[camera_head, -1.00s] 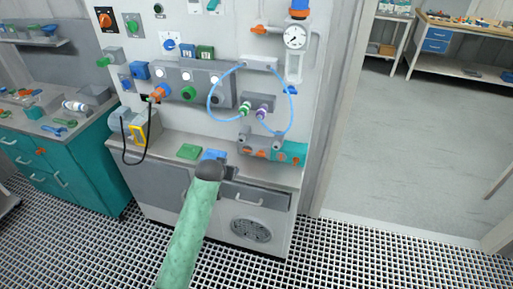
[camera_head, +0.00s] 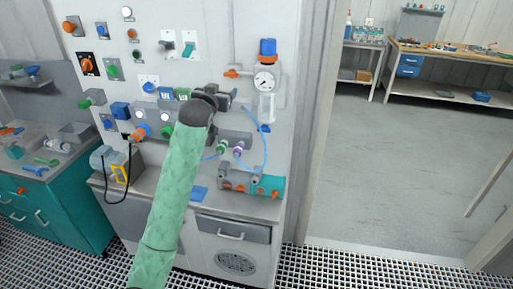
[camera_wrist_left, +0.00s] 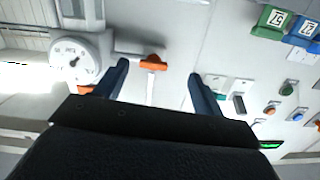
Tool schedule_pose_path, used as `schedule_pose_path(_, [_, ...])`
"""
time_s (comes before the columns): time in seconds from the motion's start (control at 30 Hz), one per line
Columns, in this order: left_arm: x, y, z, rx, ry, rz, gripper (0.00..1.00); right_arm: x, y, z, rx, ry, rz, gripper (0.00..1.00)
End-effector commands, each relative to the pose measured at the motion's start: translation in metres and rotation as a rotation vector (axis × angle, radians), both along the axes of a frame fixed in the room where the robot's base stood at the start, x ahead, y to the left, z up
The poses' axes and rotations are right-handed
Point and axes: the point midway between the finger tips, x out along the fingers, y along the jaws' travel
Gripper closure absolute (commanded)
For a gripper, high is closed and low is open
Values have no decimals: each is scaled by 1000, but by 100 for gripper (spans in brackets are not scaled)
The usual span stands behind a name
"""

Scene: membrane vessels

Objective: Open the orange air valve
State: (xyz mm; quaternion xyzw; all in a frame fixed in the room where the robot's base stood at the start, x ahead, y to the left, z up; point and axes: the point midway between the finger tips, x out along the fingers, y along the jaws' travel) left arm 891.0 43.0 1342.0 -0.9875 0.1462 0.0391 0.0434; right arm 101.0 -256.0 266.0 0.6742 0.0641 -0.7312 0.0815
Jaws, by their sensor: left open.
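The orange air valve (camera_head: 231,73) is a small orange handle on the pale wall panel, left of the round gauge. It also shows in the left wrist view (camera_wrist_left: 153,62), between the two finger tips in the picture. My left gripper (camera_head: 228,97) is in front of the panel, just below the valve in the head view. In the left wrist view my left gripper (camera_wrist_left: 158,76) is open, with its dark blue fingers spread and nothing between them. I cannot tell the exact gap to the handle. My right gripper is not in view.
The white gauge (camera_head: 264,81) with a clear bowl and blue cap (camera_head: 267,48) is right of the valve. A blue hose (camera_head: 266,150) loops below. Switches and knobs crowd the panel to the left. A teal cabinet (camera_head: 64,218) stands at left; open floor lies beyond the doorway at right.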

Motion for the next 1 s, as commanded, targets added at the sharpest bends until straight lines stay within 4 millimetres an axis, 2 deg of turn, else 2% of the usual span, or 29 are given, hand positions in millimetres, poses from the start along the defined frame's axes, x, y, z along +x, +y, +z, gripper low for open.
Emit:
schedule_pose_path(0.03, [-1,-2,4,-13,-13,-4,31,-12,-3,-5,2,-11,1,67])
schedule_pose_path(0.13, [-2,-3,10,-38,-33,-12,31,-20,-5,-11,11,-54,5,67])
schedule_pose_path(0.4, [-2,-5,18,-87,-65,-21,31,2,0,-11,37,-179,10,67])
schedule_pose_path(0.57, [-1,-5,19,-100,-63,-21,31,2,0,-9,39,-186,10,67])
schedule_pose_path(0.83, [26,-14,23,-98,-63,-20,31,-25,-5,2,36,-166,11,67])
schedule_pose_path(1.0, [49,-21,22,-98,-62,-19,31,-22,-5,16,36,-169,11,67])
